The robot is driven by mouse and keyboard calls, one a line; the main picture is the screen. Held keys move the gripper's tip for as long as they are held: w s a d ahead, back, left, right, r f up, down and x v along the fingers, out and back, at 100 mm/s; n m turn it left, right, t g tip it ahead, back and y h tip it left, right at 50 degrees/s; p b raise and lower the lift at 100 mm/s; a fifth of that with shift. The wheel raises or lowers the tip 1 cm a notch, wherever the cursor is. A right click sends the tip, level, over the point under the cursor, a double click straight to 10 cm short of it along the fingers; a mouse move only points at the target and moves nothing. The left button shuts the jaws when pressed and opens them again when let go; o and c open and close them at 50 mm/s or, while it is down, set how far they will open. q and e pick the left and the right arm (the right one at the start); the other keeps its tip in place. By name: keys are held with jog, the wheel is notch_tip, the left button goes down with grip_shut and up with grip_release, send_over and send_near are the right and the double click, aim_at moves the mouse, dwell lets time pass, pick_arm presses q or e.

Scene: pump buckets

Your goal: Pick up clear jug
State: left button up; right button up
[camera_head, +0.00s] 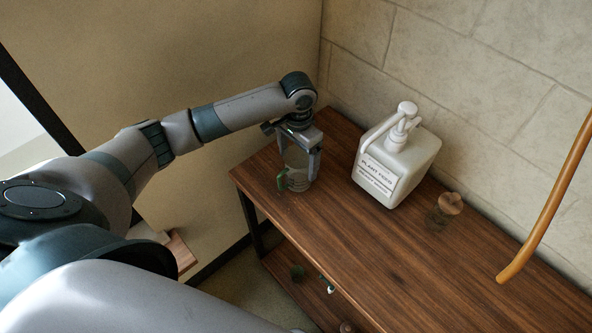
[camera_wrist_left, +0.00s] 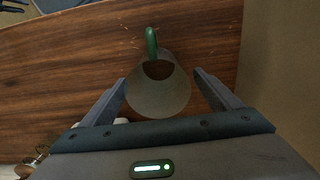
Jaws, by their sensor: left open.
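The clear jug (camera_head: 297,181) stands upright on the wooden table near its left end. It has a green handle (camera_head: 281,181) facing the table's front edge. My left gripper (camera_head: 298,158) points down over the jug, with its fingers around the jug's upper part. In the left wrist view the round jug (camera_wrist_left: 158,95) lies between the two spread fingers (camera_wrist_left: 163,92), with gaps on both sides. The green handle (camera_wrist_left: 151,42) points away from the palm there. The left gripper is open. My right gripper is not in view.
A white pump bottle labelled plant feed (camera_head: 394,166) stands right of the jug, near the wall. A small corked jar (camera_head: 446,210) and a curved orange-brown rod (camera_head: 552,205) are farther right. The table's front middle (camera_head: 350,245) is clear. Small items lie on the lower shelf (camera_head: 301,292).

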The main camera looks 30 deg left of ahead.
pick_arm(q)
jog(key=shift+f, duration=0.1)
jog(key=shift+s, duration=0.1)
jog(key=shift+s+f+p, duration=0.25)
jog(key=shift+f+p, duration=0.3)
jog(key=shift+f, duration=0.1)
jog(key=f+p, duration=0.1)
jog(key=f, duration=0.2)
jog(key=shift+s, duration=0.2)
jog(key=shift+f, duration=0.45)
jog(key=c, duration=1.1)
